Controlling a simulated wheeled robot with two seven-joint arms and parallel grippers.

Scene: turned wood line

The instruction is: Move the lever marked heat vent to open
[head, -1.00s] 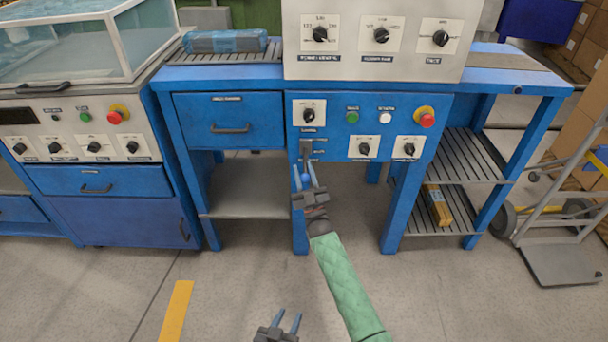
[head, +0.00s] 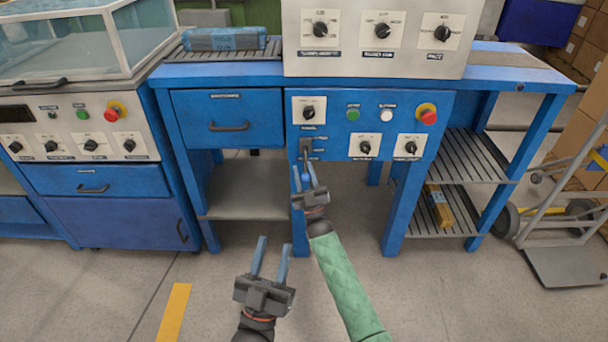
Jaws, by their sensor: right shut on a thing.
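The lever (head: 306,158) sits in a grey slotted plate on the blue front panel, below a knob at the panel's left side. Its blue tip is between the fingers of my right gripper (head: 304,176), which is shut on it. The lever hangs down toward the lower end of its plate. The small labels beside it are too blurred to read. My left gripper (head: 270,260) is open and empty, low in front of the bench and apart from everything.
The blue panel (head: 333,136) also carries several knobs, a green button, a white button and a red stop button (head: 427,115). A drawer (head: 228,118) is to its left. A hand truck (head: 560,215) stands at the right. The floor in front is clear.

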